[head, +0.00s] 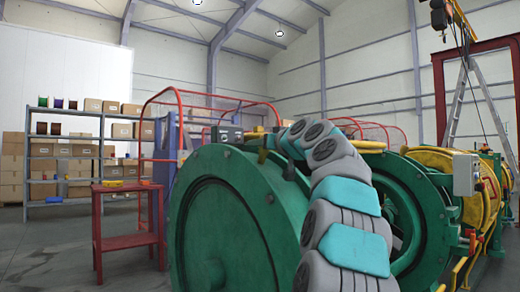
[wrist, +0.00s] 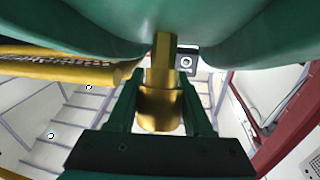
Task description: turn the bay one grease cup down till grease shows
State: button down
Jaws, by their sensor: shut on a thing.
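The brass grease cup (wrist: 160,112) shows in the wrist view, with a narrower brass stem (wrist: 164,58) running up to the green machine body (wrist: 75,22). My gripper (wrist: 160,92) has its two dark green fingers on either side of the cup and is shut on it. I see no grease on the cup or stem. In the head view my arm reaches over the large green drum housing (head: 225,235); I cannot make out the cup there, and the gripper end is not clear.
A red table (head: 127,241) with small items stands left of the machine, before shelves of boxes (head: 65,148). Red guard rails (head: 207,97) stand behind. A ladder (head: 458,98) and a grey control box (head: 467,175) are at right. Floor at lower left is clear.

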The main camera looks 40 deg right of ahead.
jog(key=shift+r+m+h, duration=0.15)
jog(key=shift+m+h, duration=0.25)
jog(key=shift+s+d+m+g+h+p, duration=0.15)
jog(key=shift+m+g+h+p, duration=0.25)
jog(key=shift+m+h+p, duration=0.25)
jog(key=shift+d+m+g+h+p, duration=0.1)
jog(key=shift+m+g+h+p, duration=0.3)
jog(key=shift+m+h+p, duration=0.2)
jog(key=shift+c, duration=1.5)
grip_release()
jog(key=shift+f, duration=0.2)
send_over(272, 170)
jog(key=shift+r+b, duration=0.1)
jog(key=shift+b, duration=0.35)
